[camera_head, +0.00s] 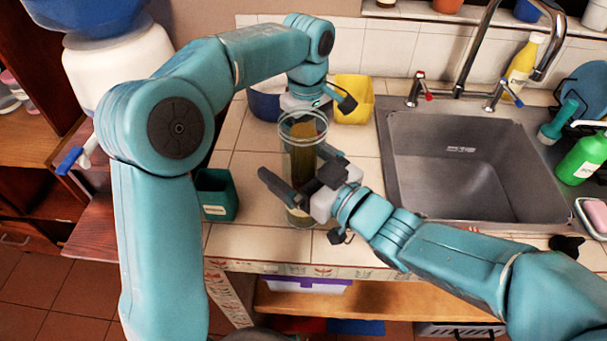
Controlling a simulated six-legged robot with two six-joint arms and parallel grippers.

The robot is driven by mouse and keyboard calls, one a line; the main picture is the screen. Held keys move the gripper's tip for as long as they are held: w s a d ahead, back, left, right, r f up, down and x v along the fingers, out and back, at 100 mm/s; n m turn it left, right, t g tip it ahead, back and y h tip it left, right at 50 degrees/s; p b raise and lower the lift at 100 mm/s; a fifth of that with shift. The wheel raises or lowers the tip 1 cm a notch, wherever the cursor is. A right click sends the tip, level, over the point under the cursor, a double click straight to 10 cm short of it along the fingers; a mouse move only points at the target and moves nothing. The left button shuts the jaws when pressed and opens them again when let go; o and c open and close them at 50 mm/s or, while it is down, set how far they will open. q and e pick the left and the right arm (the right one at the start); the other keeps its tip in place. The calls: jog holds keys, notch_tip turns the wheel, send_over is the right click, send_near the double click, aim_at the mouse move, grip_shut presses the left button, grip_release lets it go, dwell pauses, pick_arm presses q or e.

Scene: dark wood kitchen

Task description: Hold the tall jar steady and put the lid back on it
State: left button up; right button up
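The tall jar (302,158) is clear, with brown contents, and stands upright on the tiled counter left of the sink. Clear rings (303,117) show at its top; I cannot tell whether they are the jar's rim or a clear lid. My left gripper (318,106) points down just above and behind the jar's top, partly hidden; its opening and any hold on a lid cannot be made out. My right gripper (293,161) reaches in from the right, low on the jar. Its dark fingers are apart on either side of the jar, with a gap at the left finger.
A dark green box (217,194) stands at left. The sink (480,165) lies to the right, with the faucet behind it. Bare tile lies by the counter's front edge.

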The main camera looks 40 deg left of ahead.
pick_arm(q)
jog(key=shift+a, duration=0.1)
pick_arm(e)
jog(key=c, duration=1.1)
jog(key=shift+w, duration=0.1)
pick_arm(q)
notch_tip(320, 180, up, 16)
jog(key=p, duration=1.5)
jog(key=shift+f+p, duration=0.25)
jog(key=shift+p, duration=0.05)
pick_arm(e)
notch_tip(320, 180, up, 20)
jog(key=o, duration=0.3)
jog(key=c, duration=0.7)
jog(key=shift+o, duration=0.2)
